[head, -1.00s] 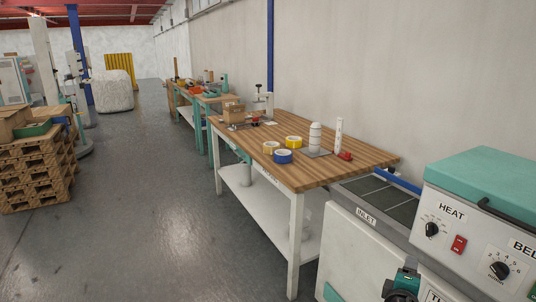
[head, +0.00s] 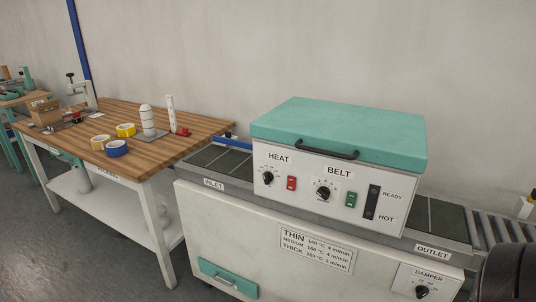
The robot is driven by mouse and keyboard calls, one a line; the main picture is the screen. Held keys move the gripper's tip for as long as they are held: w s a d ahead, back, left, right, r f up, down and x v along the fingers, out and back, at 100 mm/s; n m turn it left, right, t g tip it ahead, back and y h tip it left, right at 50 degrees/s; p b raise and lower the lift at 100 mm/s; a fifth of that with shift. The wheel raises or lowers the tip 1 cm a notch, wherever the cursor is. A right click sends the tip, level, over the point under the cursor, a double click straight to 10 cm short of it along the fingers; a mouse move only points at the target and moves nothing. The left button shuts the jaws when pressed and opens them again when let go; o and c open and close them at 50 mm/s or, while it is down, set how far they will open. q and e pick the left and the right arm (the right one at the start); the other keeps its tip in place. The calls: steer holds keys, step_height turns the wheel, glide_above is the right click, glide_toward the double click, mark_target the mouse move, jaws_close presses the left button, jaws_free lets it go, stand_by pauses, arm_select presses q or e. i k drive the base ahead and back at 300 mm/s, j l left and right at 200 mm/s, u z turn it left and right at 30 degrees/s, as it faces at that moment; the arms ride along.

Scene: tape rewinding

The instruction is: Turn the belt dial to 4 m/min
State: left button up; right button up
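The belt dial (head: 323,194) is a black round knob with small scale marks under the label BELT, on the white front panel (head: 300,180) of the machine. Its pointer setting is too small to read. A green switch (head: 351,199) is to its right. The heat dial (head: 267,178) and a red switch (head: 291,183) are to its left. I see neither gripper in the head view, and nothing touches the belt dial.
A teal lid (head: 340,125) with a dark handle tops the machine. A placard (head: 316,248) lists thin, medium and thick settings. The damper dial (head: 421,291) is low right. A wooden table (head: 180,145) with tape rolls stands left. A dark rounded form fills the bottom right corner.

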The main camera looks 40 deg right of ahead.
mark_target(324, 192)
steer(key=z, duration=1.65)
